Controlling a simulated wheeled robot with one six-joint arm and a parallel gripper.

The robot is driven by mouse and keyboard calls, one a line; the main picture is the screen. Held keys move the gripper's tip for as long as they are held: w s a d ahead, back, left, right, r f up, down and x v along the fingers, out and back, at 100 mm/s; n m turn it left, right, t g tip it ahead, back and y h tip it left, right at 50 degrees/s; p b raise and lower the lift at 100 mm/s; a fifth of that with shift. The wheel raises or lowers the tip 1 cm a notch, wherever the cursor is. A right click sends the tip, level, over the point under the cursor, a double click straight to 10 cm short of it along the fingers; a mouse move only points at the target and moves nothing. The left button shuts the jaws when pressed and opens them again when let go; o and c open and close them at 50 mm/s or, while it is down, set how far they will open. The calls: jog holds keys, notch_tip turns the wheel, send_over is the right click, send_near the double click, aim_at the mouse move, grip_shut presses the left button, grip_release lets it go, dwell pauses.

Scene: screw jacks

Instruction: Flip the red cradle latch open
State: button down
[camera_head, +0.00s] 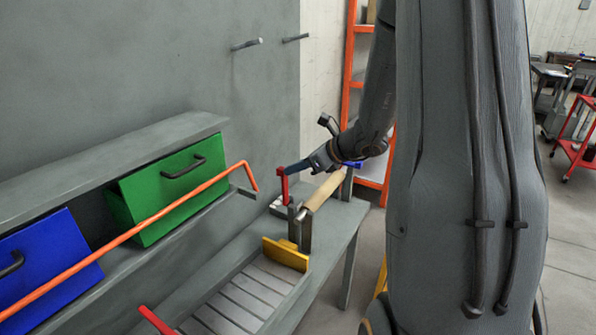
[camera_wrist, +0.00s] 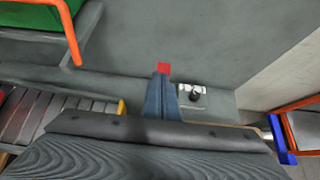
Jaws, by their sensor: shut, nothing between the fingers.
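A red latch (camera_head: 284,188) stands upright on a small pale plate near the far end of the grey bench. Its red top (camera_wrist: 163,68) shows in the wrist view just beyond the fingertips. My gripper (camera_head: 289,170) is shut and empty, its blue-grey fingers pointing left at the upper part of the latch. The shut fingers also show in the wrist view (camera_wrist: 161,82), at or very near the red top; I cannot tell whether they touch. The lower part of the latch is hidden behind the fingers in the wrist view.
A wooden roller (camera_head: 326,191), a yellow plate (camera_head: 286,253) and a slatted tray (camera_head: 240,296) line the bench. Another red handle (camera_head: 155,320) is at the near end. An orange bar (camera_head: 150,222) runs before green (camera_head: 170,197) and blue (camera_head: 45,265) drawers. The grey wall is close behind.

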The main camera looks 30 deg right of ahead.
jog(key=shift+a+r, duration=0.1)
jog(key=shift+r+p, duration=0.55)
jog(key=shift+r, duration=0.2)
jog(key=s+d+r+b, duration=0.1)
jog(key=s+d+r, duration=0.2)
jog(key=r, duration=0.6)
jog(key=shift+s+d+r, duration=0.15)
jog(key=shift+s+r, duration=0.25)
jog(key=shift+s, duration=0.75)
